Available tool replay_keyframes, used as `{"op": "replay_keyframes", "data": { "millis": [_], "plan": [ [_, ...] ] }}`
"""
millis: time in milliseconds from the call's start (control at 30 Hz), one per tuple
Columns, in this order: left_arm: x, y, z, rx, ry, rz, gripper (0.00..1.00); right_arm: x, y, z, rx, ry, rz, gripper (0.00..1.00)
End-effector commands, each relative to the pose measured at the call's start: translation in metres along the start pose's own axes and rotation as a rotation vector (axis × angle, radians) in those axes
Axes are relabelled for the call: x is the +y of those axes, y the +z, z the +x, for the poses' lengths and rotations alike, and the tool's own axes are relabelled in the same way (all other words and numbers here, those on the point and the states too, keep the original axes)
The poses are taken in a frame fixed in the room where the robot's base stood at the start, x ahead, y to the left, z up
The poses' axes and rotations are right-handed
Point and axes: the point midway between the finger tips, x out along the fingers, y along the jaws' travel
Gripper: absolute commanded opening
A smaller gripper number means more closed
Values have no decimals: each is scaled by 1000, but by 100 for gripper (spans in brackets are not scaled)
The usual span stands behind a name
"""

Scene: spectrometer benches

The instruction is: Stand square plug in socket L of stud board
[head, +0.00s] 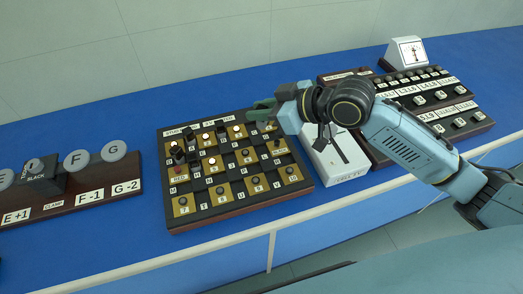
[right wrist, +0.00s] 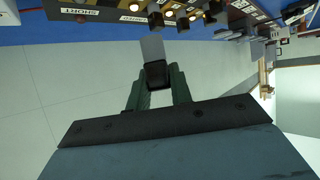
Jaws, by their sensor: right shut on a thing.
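The stud board (head: 240,207) is a dark wooden-edged board with brass and black squares, lettered sockets and several pegs, in the middle of the head view. My right gripper (head: 264,109) is over its far right corner. In the right wrist view its green fingers (right wrist: 158,88) are shut on a plug with a dark block (right wrist: 156,76) and a grey part that points toward the board. A gap shows between the plug and the board there. In the head view the plug is mostly hidden by the gripper. I cannot make out socket L for sure. My left gripper is not in view.
A white box (head: 337,165) with a black lever stands close right of the stud board. A dark switch panel (head: 430,105) and a meter (head: 406,53) are farther right. A board with round grey knobs (head: 75,195) is at left. Blue bench (head: 90,140) lies clear between.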

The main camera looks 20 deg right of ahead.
Motion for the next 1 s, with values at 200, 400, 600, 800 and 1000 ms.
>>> {"op": "replay_keyframes", "data": {
  "millis": [200,400,600,800,1000],
  "plan": [
    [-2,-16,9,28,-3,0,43,-1,37,20,-3,-7,4,0],
    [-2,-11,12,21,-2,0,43,-1,53,29,-2,-5,1,0],
    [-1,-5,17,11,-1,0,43,-1,75,41,-3,-6,4,0],
    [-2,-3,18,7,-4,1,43,-1,85,46,0,-4,0,0],
    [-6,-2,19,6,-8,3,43,-1,86,47,-1,-4,0,0]
  ]
}}
